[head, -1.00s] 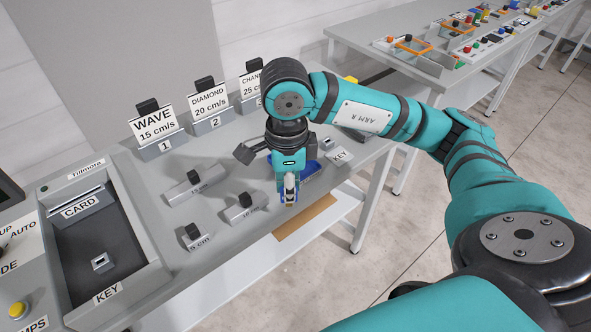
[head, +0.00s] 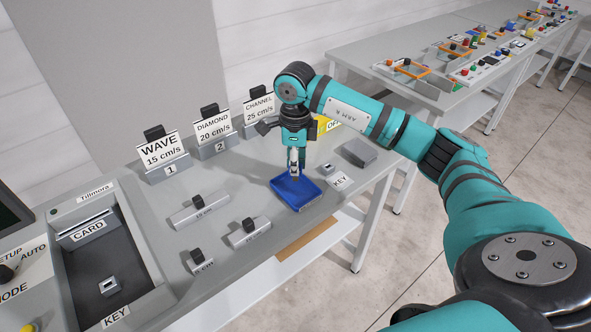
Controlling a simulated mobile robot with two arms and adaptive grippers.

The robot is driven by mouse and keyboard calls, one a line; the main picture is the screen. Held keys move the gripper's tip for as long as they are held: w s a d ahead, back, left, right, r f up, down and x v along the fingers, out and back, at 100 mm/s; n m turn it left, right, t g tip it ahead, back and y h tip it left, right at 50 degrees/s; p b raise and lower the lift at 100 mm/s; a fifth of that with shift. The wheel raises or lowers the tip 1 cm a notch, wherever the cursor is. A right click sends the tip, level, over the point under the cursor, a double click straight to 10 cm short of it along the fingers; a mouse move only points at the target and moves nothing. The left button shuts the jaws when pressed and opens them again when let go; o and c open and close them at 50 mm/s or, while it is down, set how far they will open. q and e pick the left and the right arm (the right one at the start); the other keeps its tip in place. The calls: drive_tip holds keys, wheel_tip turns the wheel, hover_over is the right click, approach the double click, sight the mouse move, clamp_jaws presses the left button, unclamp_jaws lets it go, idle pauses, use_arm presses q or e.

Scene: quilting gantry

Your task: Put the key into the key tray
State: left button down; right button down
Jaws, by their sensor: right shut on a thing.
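The key tray (head: 310,203) is a shallow blue tray on the grey table, beside a small KEY label (head: 341,181). My right gripper (head: 294,168) points down over the back part of the tray. It is shut on the key, which is mostly hidden between the fingers. I cannot tell whether the key touches the tray floor. My left gripper is not in view.
Several grey blocks with black knobs, such as this one (head: 199,210), lie left of the tray. WAVE (head: 163,151), DIAMOND and CHANNEL cards stand behind. A console with a KEY socket (head: 110,286) is at left. A grey block (head: 360,153) lies right of the tray.

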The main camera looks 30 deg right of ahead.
wheel_tip(320, 180, down, 3)
drive_tip(key=shift+r+p, duration=0.2)
drive_tip(key=shift+p, duration=0.45)
drive_tip(key=shift+f, duration=0.4)
